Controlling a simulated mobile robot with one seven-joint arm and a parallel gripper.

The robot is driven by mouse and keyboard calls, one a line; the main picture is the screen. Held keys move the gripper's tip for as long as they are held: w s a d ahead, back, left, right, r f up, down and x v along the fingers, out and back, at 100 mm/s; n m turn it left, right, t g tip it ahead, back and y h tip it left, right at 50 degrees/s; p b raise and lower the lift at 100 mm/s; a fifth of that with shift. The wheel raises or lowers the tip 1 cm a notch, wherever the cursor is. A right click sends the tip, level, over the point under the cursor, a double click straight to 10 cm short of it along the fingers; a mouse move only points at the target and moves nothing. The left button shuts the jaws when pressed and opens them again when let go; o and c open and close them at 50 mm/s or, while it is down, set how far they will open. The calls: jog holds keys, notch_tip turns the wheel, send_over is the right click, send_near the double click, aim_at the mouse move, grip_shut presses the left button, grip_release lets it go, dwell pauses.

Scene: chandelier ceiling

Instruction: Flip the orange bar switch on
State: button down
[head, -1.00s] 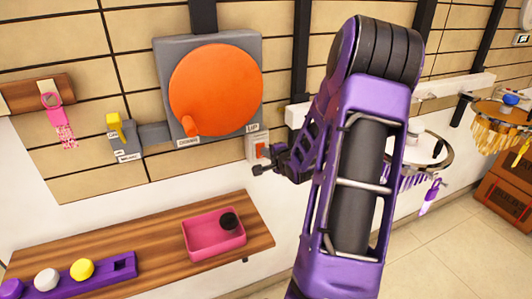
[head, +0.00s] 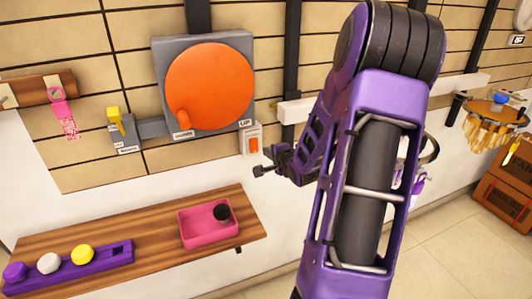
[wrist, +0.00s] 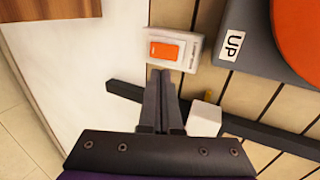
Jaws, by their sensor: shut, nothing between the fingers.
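The orange bar switch (head: 253,145) is a small orange rocker on a white wall plate (head: 246,133), below the lower right corner of the grey panel. In the wrist view the orange rocker (wrist: 164,50) lies on its white plate (wrist: 189,56), just beyond my fingertips.
A large orange disc (head: 210,86) with a handle sits on a grey panel (head: 165,60) labelled UP. A yellow lever switch (head: 115,115) is to its left. A wooden shelf (head: 150,255) below holds a pink tray (head: 190,232) and a purple holder (head: 110,257) with balls.

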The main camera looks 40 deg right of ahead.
jog(key=v, duration=0.6)
jog(key=shift+r, duration=0.15)
jog(key=shift+s+a, duration=0.1)
